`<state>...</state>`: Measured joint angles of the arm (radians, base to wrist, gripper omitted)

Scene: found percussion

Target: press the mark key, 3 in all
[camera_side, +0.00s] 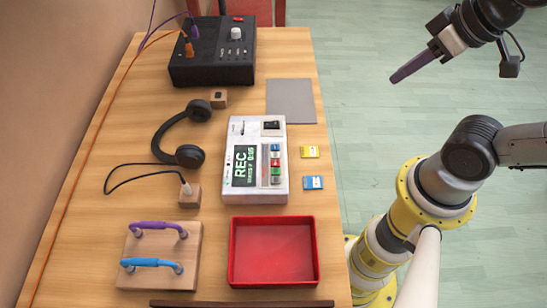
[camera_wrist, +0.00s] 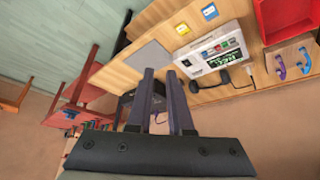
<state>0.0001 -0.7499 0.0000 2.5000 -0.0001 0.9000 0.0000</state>
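A white recorder (camera_side: 240,130) stands in the middle of the wooden table, and it also shows in the wrist view (camera_wrist: 238,32). Its dark screen (camera_side: 243,166) reads REC in large letters; the smaller line is hard to read. Beside the screen is a column of coloured keys (camera_side: 275,163), red, green and blue among them. I cannot tell from lettering which is the mark key. My gripper (camera_side: 393,79) hangs beyond the table's right side, high and well apart from the recorder. In the wrist view its two fingers (camera_wrist: 160,72) are apart with nothing between them.
Around the recorder are headphones (camera_side: 164,136), a black box (camera_side: 210,70) with cables, a grey mat (camera_side: 291,101), yellow (camera_side: 310,152) and blue (camera_side: 313,183) cards, a red tray (camera_side: 313,252), and a wooden block with purple and blue handles (camera_side: 192,245). Space between gripper and recorder looks clear.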

